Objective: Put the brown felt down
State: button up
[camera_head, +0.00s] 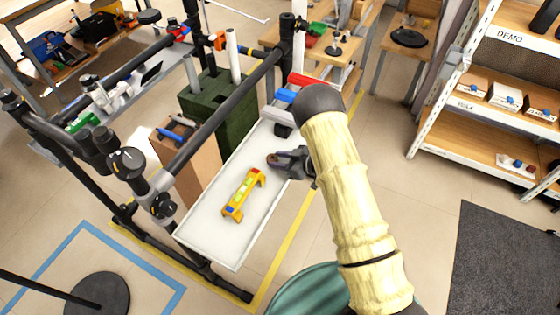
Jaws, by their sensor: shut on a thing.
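My gripper (275,160) is over the white tray-like shelf (212,222), near its right edge. It is shut on a small brown thing (273,158), which fits the brown felt and shows only as a small patch at the fingertips. The jaws hide most of it. I cannot tell whether it touches the shelf surface.
A yellow spirit level (243,195) lies on the shelf, below left of my gripper. Red and blue items (286,96) sit at the shelf's far end. A black pipe rail (215,122) runs along the left side. Bare shelf surface surrounds the level.

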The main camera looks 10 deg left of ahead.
jog(key=shift+f, duration=0.4)
jog(key=shift+f, duration=0.1)
jog(key=o, duration=1)
jog(key=shift+d+r, duration=0.2)
jog(key=v, duration=1.1)
jog(key=shift+s+d, duration=0.15)
jog(key=shift+d, duration=0.15)
